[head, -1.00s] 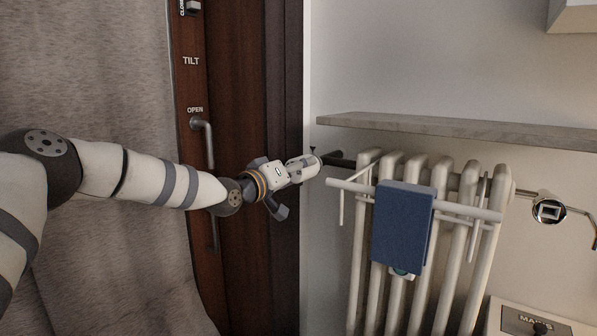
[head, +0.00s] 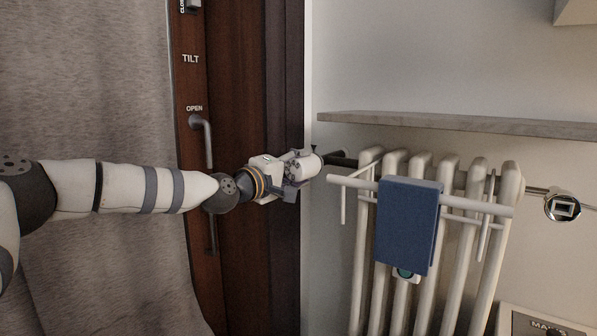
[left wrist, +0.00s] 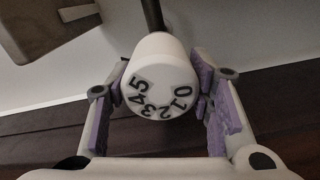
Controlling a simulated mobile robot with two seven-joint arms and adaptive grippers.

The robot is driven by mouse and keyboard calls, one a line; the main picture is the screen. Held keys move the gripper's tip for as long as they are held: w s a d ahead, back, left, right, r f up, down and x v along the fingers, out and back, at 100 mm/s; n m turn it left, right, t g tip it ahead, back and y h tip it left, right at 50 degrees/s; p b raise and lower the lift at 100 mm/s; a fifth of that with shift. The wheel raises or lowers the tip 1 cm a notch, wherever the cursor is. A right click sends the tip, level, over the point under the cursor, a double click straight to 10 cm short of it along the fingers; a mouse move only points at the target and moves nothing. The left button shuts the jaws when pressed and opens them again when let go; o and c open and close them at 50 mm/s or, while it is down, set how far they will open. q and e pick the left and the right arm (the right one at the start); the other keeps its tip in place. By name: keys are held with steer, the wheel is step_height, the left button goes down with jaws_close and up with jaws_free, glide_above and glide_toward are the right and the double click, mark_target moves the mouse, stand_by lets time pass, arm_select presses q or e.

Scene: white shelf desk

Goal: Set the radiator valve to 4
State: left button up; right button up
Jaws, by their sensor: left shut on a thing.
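The radiator valve is a white round knob (head: 308,165) on a dark pipe at the radiator's upper left. In the left wrist view the knob (left wrist: 160,80) faces me, with black numbers 0 to 5 around its face. The 5 is at the upper left, the 2 and 3 near the bottom, the 0 at the right. My left gripper (head: 295,170) is at the knob. In the left wrist view its purple-padded fingers (left wrist: 160,98) stand on both sides of the knob, shut on it. The setting mark cannot be read. My right gripper is not in view.
A white radiator (head: 441,245) stands right of the knob, with a rack (head: 350,182) and blue towel (head: 408,225) in front. A shelf (head: 450,124) runs above. A dark door frame (head: 283,80) with a handle (head: 203,140) is behind my left arm.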

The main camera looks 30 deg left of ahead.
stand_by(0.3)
arm_select(q)
steer(key=o, duration=1.1)
steer(key=shift+o, duration=0.2)
steer(key=shift+s, duration=0.1)
steer(key=s+a, duration=0.1)
steer(key=s, duration=1)
steer(key=shift+s+a, duration=0.25)
steer(key=shift+s, duration=0.15)
